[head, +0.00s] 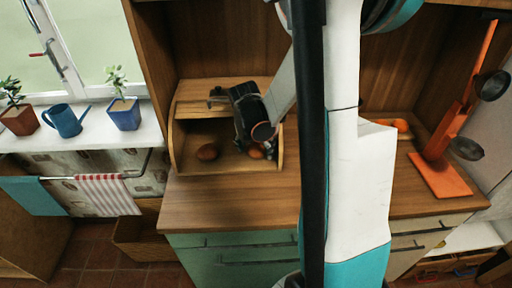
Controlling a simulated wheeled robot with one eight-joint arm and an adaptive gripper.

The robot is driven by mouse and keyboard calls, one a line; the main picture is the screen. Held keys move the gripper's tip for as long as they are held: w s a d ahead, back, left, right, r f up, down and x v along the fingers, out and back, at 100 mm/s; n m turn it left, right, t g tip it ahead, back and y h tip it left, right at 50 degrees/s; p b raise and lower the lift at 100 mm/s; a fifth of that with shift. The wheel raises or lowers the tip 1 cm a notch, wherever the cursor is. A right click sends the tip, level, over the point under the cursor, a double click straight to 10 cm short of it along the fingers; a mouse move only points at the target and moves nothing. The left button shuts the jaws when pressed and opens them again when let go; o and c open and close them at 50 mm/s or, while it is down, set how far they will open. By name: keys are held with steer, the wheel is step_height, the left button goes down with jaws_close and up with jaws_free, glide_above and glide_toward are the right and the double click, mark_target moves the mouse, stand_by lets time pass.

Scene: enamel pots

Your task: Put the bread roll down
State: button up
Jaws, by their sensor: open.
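A wooden bread box (178,150) stands open on the wooden counter. One brown bread roll (207,152) lies inside it on the left. A second brown roll (256,153) is in the right part of the box, partly hidden by my gripper. My gripper (259,154) points down into the right side of the box, at this second roll. Its jaws are open. The fingertips are small and dark here, so I cannot tell whether they touch the roll.
An orange stand (437,176) with dark pans is at the counter's right. An orange item (401,125) lies at the back, beside my arm. The counter front (230,206) before the box is clear. A blue watering can (65,121) and potted plants stand on the windowsill.

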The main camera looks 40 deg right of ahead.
steer(key=p+v, duration=0.4)
steer(key=v, duration=0.8)
steer(key=shift+r+p, duration=0.2)
steer(key=shift+p, duration=0.1)
steer(key=shift+a, duration=0.1)
